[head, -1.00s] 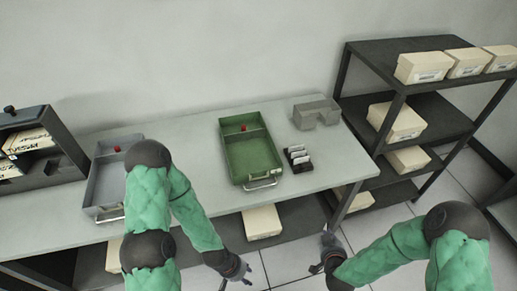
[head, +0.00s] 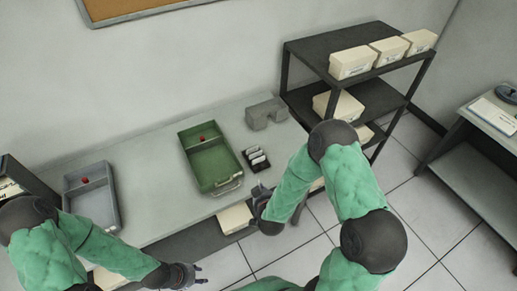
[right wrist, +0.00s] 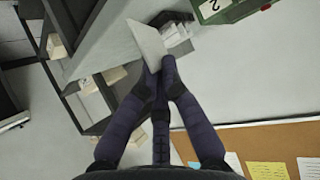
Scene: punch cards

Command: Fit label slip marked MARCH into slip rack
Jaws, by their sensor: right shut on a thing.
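My right gripper (right wrist: 160,70) is shut on a pale label slip (right wrist: 146,40); its marking cannot be read. In the head view the right gripper (head: 262,192) is at the table's front edge, just in front of the dark slip rack (head: 259,169). The rack holds several white slips standing in a row. In the right wrist view the rack (right wrist: 182,46) lies just beyond the held slip, which partly covers it; I cannot tell whether they touch. My left gripper (head: 201,274) is empty, with its fingers apart, low in front of the table.
A green tray (head: 222,181) with a red knob stands left of the rack, and a grey tray (head: 112,205) further left. A grey block (head: 262,115) stands behind the rack. A dark shelf unit (head: 318,53) with cream boxes is to the right.

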